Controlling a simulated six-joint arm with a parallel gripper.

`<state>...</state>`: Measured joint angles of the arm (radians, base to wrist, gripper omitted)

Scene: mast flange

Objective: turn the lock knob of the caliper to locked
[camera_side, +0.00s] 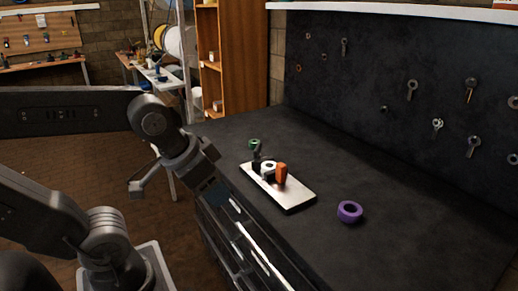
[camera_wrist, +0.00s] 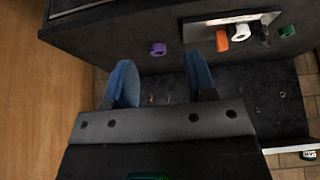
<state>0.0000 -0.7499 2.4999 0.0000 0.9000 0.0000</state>
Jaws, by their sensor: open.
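A pale metal plate (camera_side: 294,193) lies on the dark bench and carries an upright orange piece (camera_side: 281,173), a white ring-shaped piece (camera_side: 268,166) and a small black piece (camera_side: 256,163). I take this assembly for the caliper; which piece is its lock knob, and how it is turned, I cannot tell. In the wrist view the orange piece (camera_wrist: 222,41), white piece (camera_wrist: 240,32) and plate (camera_wrist: 204,38) show at the upper right. My gripper (camera_wrist: 160,62) is open and empty, its two blue fingers spread. It is apart from the plate, to its left in the side view.
A purple ring (camera_side: 350,212) lies right of the plate and a green ring (camera_side: 254,143) lies behind it. Several tools hang on the dark back panel (camera_side: 400,70). The bench top (camera_side: 420,245) is clear at the right. Drawers (camera_side: 240,245) form the bench's front.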

